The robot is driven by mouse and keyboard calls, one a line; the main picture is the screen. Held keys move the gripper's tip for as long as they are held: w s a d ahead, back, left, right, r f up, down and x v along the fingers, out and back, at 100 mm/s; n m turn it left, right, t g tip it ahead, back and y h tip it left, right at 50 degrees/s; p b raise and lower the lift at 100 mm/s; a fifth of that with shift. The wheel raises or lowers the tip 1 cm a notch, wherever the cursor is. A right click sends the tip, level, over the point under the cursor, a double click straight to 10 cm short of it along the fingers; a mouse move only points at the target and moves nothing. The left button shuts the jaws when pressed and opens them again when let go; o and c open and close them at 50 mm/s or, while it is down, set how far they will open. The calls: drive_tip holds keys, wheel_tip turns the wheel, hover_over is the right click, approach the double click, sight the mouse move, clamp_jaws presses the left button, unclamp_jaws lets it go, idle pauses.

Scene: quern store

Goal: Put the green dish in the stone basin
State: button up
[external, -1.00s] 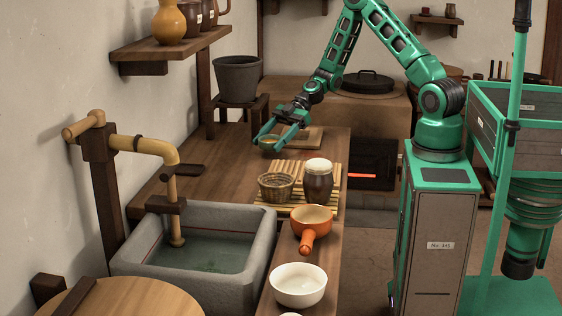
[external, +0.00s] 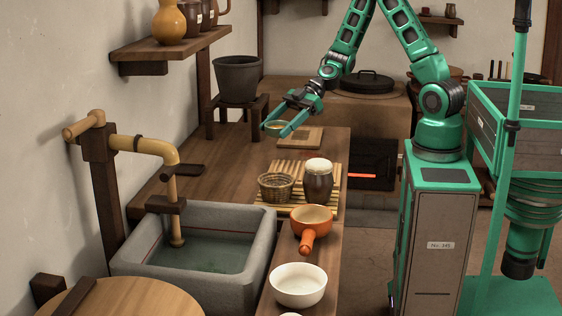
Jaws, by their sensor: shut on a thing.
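The green dish (external: 275,125) is small and shallow, and its colour is hard to judge at this size. It is between the fingers of my gripper (external: 275,130), which is shut on it. My gripper holds it above the back part of the wooden counter, left of a square wooden board, and the fingers hide part of it. The grey stone basin (external: 256,268) is at the front left, well in front of my gripper. Water shows inside it, with something dark green at the bottom that I cannot make out.
A wooden tap (external: 172,158) overhangs the basin. Between gripper and basin, a slatted mat (external: 331,208) bears a wicker basket (external: 276,187) and a dark jar (external: 318,184). An orange pan (external: 311,220) and white bowl (external: 298,286) stand right of the basin. A grey pot (external: 238,80) stands behind.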

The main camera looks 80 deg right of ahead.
drive_tip(key=w+d+r+m+t+h, duration=0.4)
drive_tip(key=w+d+m+h, duration=0.25)
drive_tip(key=d, duration=0.35)
drive_tip(key=s+a+f+n+y, duration=0.1)
drive_tip(key=a, duration=0.2)
drive_tip(key=s+a+n+g+y, duration=0.1)
drive_tip(key=a+y, duration=0.1)
drive_tip(key=a, duration=0.1)
drive_tip(key=s+a+f+n+g+y, duration=0.1)
drive_tip(key=s+a, duration=0.1)
drive_tip(key=shift+a+f+n, duration=0.35)
drive_tip(key=shift+a, duration=0.05)
drive_tip(key=s+a+r+n+g+y, duration=0.2)
drive_tip(key=s+a+n+g+y, duration=0.4)
drive_tip(key=s+a+n+g, duration=0.85)
drive_tip(key=m+t, duration=0.3)
drive_tip(key=t, duration=0.1)
hover_over(304, 170)
wheel_tip(304, 170, down, 7)
drive_tip(key=shift+a+f, duration=0.1)
drive_tip(key=shift+h, duration=0.25)
drive_tip(key=shift+f, duration=2.1)
drive_tip(key=o, duration=1.1)
drive_tip(key=shift+o, duration=0.2)
